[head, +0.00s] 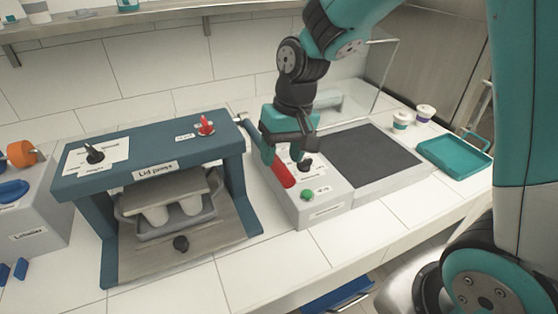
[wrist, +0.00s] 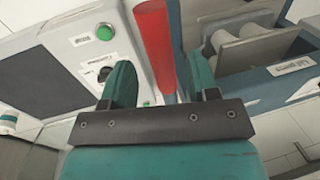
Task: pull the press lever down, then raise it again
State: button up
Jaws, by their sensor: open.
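The blue lid press (head: 157,168) stands on the counter at left. Its lever is a dark arm on the press's right side with a red handle (head: 284,174), which slopes down toward the front. The handle also shows in the wrist view (wrist: 155,45). My gripper (head: 288,155) is at the handle's upper end, pointing down. In the wrist view my open gripper (wrist: 160,78) has the red handle between its fingers, with gaps visible on both sides. Under the press plate (head: 165,190) sits a grey tray (head: 178,229) with white cups.
A grey control box (head: 318,212) with a green button (head: 307,194) and black knob is close by on the right, joined to a dark flat plate (head: 365,158). A teal tray (head: 455,155) and two cups (head: 401,121) stand farther right. Orange and blue items are at far left.

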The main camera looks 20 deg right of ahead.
jog(key=shift+a+f, duration=0.15)
jog(key=shift+f, duration=0.55)
jog(key=shift+a+f, duration=0.15)
jog(key=shift+f, duration=0.55)
